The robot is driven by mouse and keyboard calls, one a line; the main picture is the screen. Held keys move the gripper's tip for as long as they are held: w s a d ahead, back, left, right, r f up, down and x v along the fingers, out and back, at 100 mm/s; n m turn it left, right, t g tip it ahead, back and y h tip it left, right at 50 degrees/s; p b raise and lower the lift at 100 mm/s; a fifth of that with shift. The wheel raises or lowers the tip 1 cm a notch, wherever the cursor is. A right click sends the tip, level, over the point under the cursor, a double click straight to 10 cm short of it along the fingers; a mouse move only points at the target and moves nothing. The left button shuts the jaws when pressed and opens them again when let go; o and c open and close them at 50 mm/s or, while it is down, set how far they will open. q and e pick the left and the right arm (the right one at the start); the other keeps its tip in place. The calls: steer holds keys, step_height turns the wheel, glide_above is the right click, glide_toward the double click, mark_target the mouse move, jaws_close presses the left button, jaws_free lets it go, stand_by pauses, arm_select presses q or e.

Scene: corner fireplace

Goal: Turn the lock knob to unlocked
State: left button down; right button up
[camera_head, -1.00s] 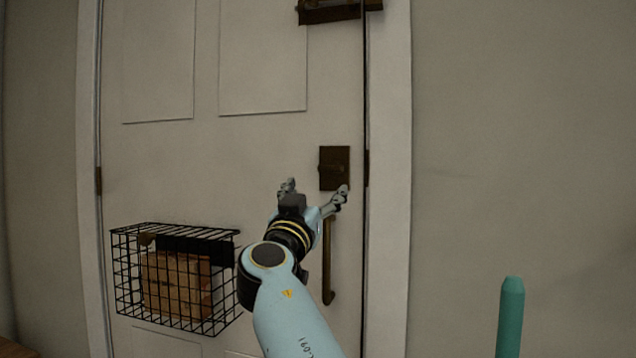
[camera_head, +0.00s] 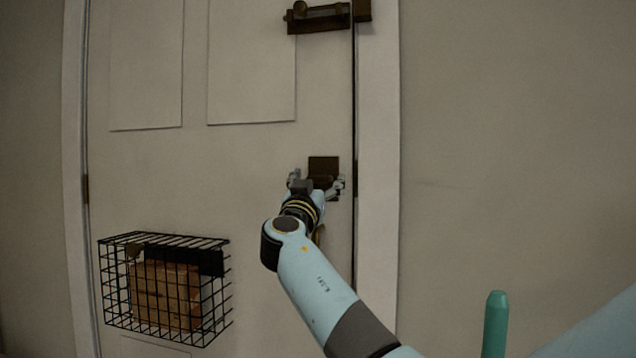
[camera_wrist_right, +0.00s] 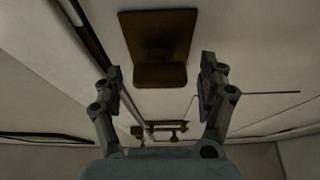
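The lock is a dark bronze plate (camera_head: 323,166) on the white door (camera_head: 240,150), near the door's right edge. Its knob (camera_wrist_right: 160,75) shows in the right wrist view as a flat block standing out from the plate, between and just beyond my fingertips. My right gripper (camera_head: 317,184) is in front of the lower part of the plate with its fingers spread wide on either side. In the right wrist view the open fingers (camera_wrist_right: 165,80) hold nothing. The gripper hides part of the knob in the head view. My left gripper is not in view.
A bronze slide bolt (camera_head: 318,18) is higher on the door. A black wire basket (camera_head: 165,238) with a cardboard box (camera_head: 166,295) hangs at the lower left. A teal post (camera_head: 495,325) stands at the lower right. The wall at right is bare.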

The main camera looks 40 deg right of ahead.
steer(key=c, duration=1)
steer(key=shift+c, duration=0.2)
